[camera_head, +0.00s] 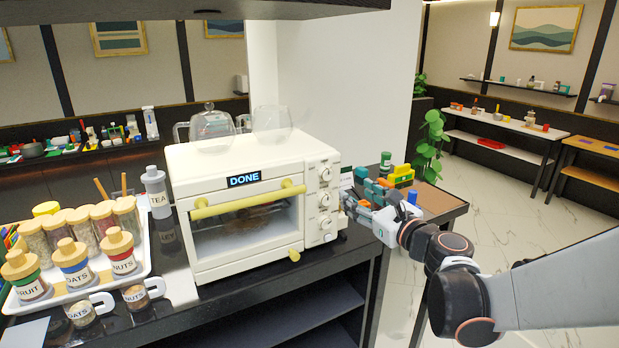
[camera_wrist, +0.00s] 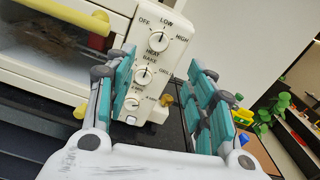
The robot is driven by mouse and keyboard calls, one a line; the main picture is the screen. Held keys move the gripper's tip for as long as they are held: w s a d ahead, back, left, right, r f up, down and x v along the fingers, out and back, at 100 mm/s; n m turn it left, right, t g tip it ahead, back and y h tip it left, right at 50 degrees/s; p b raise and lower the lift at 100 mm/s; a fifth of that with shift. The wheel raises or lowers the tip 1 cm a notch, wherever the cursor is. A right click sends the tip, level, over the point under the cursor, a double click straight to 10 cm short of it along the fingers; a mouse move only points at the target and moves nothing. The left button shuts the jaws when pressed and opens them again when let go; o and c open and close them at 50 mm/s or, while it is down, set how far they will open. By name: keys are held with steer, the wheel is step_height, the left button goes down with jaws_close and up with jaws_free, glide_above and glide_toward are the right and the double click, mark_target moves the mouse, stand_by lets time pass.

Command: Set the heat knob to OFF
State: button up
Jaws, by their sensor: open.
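The cream toaster oven (camera_head: 240,160) stands on the dark counter with its display reading DONE. The heat knob (camera_wrist: 158,41) is the top one on its front panel, with OFF, LOW and HIGH marked around it. Its exact pointer direction is too small to tell. The heat knob also shows in the head view (camera_head: 325,173). A second knob (camera_wrist: 144,75) and a third, lower knob (camera_wrist: 132,103) sit below it. My gripper (camera_wrist: 162,64) is open and empty, with its teal fingers spread. In the head view my gripper (camera_head: 358,203) is right of the knob panel, apart from the heat knob.
The oven door with its yellow handle (camera_head: 248,198) is closed. A white tray (camera_head: 75,284) with several jars is at left, with mugs beside it. A side table (camera_head: 440,203) with small colourful items stands behind my gripper.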

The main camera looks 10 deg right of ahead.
mark_target(329, 176)
steer(key=x, duration=1.2)
steer(key=shift+w+a+b, duration=0.1)
steer(key=shift+a+b, duration=0.1)
steer(key=shift+b, duration=0.1)
steer(key=c, duration=1.1)
